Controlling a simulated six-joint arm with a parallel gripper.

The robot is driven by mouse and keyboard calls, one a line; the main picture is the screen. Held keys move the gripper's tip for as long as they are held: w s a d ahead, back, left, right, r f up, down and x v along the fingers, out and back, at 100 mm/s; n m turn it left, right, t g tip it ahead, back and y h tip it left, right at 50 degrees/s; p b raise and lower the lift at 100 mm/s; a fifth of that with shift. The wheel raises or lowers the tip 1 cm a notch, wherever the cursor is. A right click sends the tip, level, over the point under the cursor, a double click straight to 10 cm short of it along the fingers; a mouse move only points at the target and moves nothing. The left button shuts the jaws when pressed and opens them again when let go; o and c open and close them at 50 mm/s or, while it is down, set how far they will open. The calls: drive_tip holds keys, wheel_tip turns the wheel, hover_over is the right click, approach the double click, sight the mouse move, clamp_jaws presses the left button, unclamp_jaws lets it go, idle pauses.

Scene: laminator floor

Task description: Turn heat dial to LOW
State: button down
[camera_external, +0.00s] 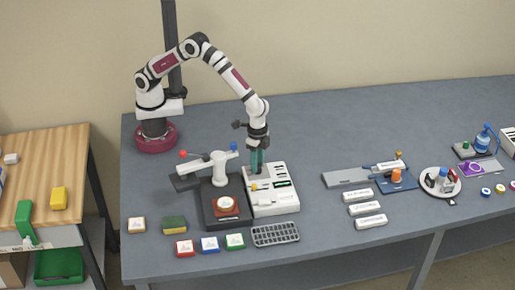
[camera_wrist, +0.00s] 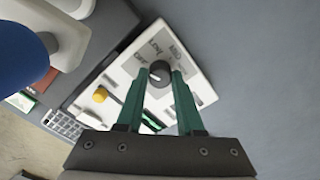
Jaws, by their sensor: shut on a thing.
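The heat dial (camera_wrist: 160,73) is a round dark knob with a light pointer mark, on the white laminator panel (camera_wrist: 190,52). Labels around it include LOW and MED, and one at the left that looks like OFF. My gripper (camera_wrist: 161,78) has its two green fingers on either side of the dial and is shut on it. In the external view my gripper (camera_external: 257,161) points down onto the back of the white panel (camera_external: 276,205), and its fingers hide the dial there. The pointer mark faces down and left in the wrist view, and I cannot tell its exact setting.
A yellow knob (camera_wrist: 100,95) sits on the same panel. A press with a blue-tipped arm (camera_external: 219,170) stands close at the left. A grey grid rack (camera_external: 275,234) and several coloured blocks lie in front. The table behind the panel is clear.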

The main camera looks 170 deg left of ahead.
drive_tip(key=shift+m, duration=0.3)
drive_tip(key=m, duration=0.4)
drive_tip(key=shift+m, duration=2.5)
drive_tip(key=c, duration=0.5)
unclamp_jaws()
drive_tip(key=shift+c, duration=0.2)
